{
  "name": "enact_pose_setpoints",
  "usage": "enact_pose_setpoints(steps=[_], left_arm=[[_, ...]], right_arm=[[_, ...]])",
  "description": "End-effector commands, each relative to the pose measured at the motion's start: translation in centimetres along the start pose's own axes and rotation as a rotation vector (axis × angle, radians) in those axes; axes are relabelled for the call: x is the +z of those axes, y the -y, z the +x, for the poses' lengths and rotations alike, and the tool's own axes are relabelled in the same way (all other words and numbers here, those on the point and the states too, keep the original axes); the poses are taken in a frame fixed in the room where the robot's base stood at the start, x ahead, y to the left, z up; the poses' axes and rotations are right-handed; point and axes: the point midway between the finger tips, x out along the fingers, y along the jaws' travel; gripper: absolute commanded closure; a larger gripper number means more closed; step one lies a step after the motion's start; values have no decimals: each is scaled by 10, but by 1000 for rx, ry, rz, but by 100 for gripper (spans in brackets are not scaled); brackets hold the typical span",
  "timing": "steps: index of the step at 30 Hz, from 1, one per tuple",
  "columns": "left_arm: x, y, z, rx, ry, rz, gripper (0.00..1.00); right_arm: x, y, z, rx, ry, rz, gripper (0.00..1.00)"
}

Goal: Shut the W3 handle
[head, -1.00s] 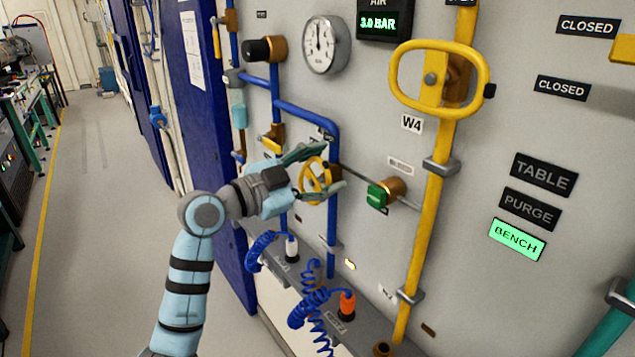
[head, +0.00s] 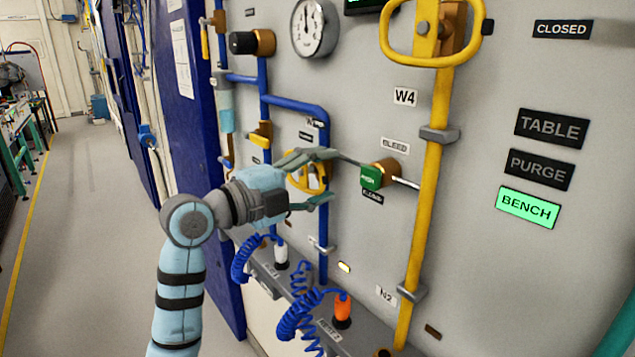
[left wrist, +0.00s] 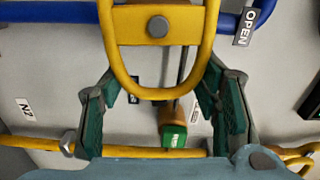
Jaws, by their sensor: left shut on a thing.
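The W3 handle is a yellow loop handle (head: 320,177) on the blue pipe, low on the grey panel. In the left wrist view the loop (left wrist: 155,94) hangs from a bolted yellow plate across a blue pipe. My left gripper (head: 326,178) has one finger above and one below the loop in the head view. An OPEN sign (left wrist: 247,27) is beside the blue pipe. The fingers partly cover the handle in the head view. My right gripper is not in view.
A brass valve with a green knob (head: 371,178) is right of my fingers. The W4 loop handle (head: 432,60) is on a yellow pipe farther right. Blue coiled hoses (head: 298,315) hang below. A blue door (head: 192,120) is at the left, with open floor beyond.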

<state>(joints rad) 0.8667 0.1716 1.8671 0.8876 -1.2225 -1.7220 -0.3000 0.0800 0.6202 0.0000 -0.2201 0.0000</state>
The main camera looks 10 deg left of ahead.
Motion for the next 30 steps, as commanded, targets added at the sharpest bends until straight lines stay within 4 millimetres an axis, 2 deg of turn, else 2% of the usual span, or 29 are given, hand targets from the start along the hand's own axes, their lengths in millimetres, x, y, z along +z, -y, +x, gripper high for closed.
enact_pose_setpoints(steps=[2, 9, 22, 23, 24, 26, 30], left_arm=[[1, -8, 0, 12, 0, 24, 72], [1, -9, 0, 12, 0, 84, 72], [2, -9, 0, 13, 1, 93, 72], [2, -9, 0, 13, 1, 93, 41], [2, -9, 0, 12, 1, 93, 35], [2, -8, 0, 11, 1, 94, 27], [1, -7, 0, 7, 1, 95, 27]], right_arm=[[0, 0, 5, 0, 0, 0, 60], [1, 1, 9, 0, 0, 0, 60], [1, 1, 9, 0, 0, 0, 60], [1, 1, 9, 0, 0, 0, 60], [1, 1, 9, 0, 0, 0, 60], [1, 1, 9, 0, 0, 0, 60], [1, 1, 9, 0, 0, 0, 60]])
